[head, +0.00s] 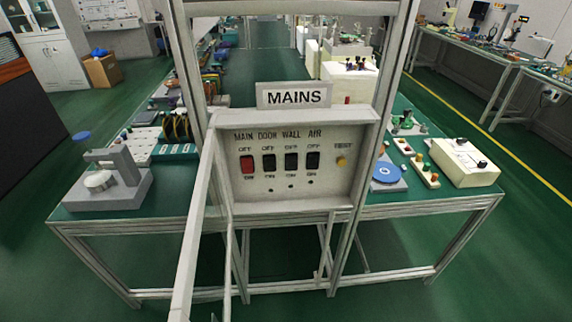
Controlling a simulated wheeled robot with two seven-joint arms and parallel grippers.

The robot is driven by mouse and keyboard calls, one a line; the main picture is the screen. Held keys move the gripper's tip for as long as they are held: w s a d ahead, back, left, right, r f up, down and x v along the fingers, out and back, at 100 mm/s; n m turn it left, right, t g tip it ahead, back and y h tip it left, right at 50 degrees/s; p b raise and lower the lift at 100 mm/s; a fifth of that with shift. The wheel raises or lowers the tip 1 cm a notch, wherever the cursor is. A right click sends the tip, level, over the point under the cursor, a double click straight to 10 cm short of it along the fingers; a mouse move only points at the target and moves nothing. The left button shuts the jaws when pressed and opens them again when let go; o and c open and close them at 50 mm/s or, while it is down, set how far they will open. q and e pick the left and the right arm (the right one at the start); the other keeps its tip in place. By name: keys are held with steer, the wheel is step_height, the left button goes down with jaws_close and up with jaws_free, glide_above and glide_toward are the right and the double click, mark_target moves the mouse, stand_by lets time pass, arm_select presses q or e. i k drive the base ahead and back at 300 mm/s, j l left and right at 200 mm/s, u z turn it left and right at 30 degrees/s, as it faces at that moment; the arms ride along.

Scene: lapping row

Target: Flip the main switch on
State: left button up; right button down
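The main switch (247,164) is a red rocker at the left end of a row on a pale switch panel (330,190). "MAIN" is printed above it, with "OFF" over the rocker and "ON" under it. I cannot tell which way the rocker is tilted. Three black rockers sit to its right: the door switch (269,162), the wall switch (291,161) and the air switch (313,160). A yellow test button (341,162) is at the far right. Neither of my grippers is in view.
A "MAINS" sign (294,96) tops the panel, which is fixed to a metal frame. A long pale bar or edge-on cover (190,245) runs from the panel's left side toward me. Benches hold a grey device (118,185) and a cream box (464,163).

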mark_target(247, 163)
steer(key=i+l, duration=0.15)
steer(key=l, duration=0.15)
steer(key=i+l+u, duration=0.1)
steer(key=l, duration=0.2)
steer(key=i+l, duration=0.2)
steer(key=l, duration=0.15)
steer(key=i+l+u, duration=0.1)
steer(key=l, duration=0.2)
steer(key=i, duration=0.05)
